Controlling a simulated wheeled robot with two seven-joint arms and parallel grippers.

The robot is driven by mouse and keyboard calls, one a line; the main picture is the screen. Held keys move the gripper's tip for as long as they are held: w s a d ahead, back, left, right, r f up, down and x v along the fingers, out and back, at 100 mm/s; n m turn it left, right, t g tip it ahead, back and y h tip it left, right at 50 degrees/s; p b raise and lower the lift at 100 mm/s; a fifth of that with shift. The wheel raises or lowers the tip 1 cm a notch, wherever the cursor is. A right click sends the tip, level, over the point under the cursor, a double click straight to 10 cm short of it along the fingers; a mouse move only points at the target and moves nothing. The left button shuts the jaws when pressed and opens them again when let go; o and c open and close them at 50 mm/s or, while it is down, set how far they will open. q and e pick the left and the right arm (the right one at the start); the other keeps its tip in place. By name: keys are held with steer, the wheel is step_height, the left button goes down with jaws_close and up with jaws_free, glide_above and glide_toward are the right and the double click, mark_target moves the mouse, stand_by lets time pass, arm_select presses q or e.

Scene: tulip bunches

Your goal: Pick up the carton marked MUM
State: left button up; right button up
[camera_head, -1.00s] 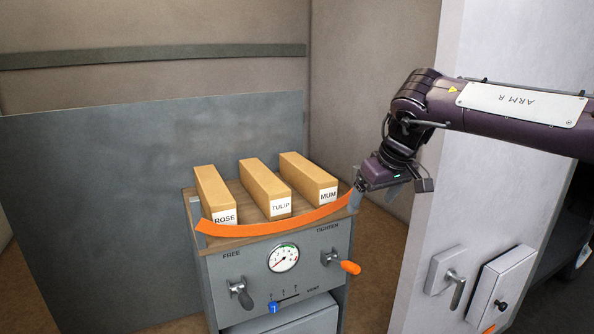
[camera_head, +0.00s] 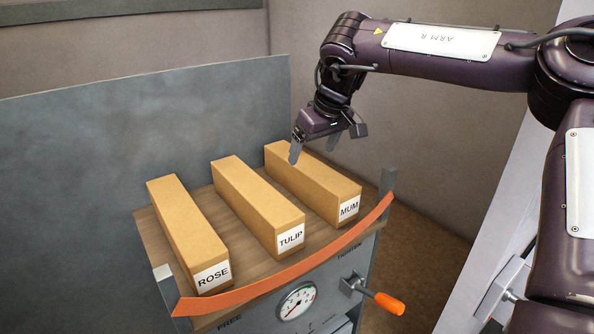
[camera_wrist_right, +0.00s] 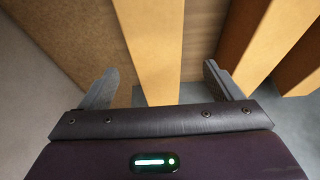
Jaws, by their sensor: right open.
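The carton marked MUM (camera_head: 315,182) is a long tan box with a white label on its front end. It lies rightmost of three on a wooden-topped stand (camera_head: 258,262). My right gripper (camera_head: 314,150) is open and empty, pointing down at the carton's back part, with one finger partly in front of it in the head view. In the right wrist view the carton (camera_wrist_right: 150,45) runs between the two open fingers (camera_wrist_right: 160,68). I cannot tell how far above it the fingertips are. My left gripper is not in view.
The TULIP carton (camera_head: 255,200) lies left of MUM, with the ROSE carton (camera_head: 185,230) beyond it. An orange strap (camera_head: 290,265) crosses the stand's front edge between posts. Below are a gauge (camera_head: 297,301) and an orange-handled lever (camera_head: 385,301). A grey panel (camera_head: 90,160) stands behind.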

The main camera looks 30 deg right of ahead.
mark_target(307, 164)
steer(key=shift+f, duration=0.4)
steer(key=p+x, duration=0.4)
steer(key=x, duration=0.1)
steer(key=shift+w+d, duration=0.25)
steer(key=shift+w, duration=0.05)
steer(key=shift+w+f+p, duration=0.2)
steer(key=shift+f+p, duration=0.15)
steer(key=shift+f, duration=0.25)
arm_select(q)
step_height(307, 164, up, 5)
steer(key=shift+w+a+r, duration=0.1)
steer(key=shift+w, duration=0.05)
arm_select(e)
steer(key=shift+c, duration=0.4)
steer(key=c, duration=1.2)
steer(key=shift+w+r, duration=0.1)
steer(key=shift+c, duration=0.9)
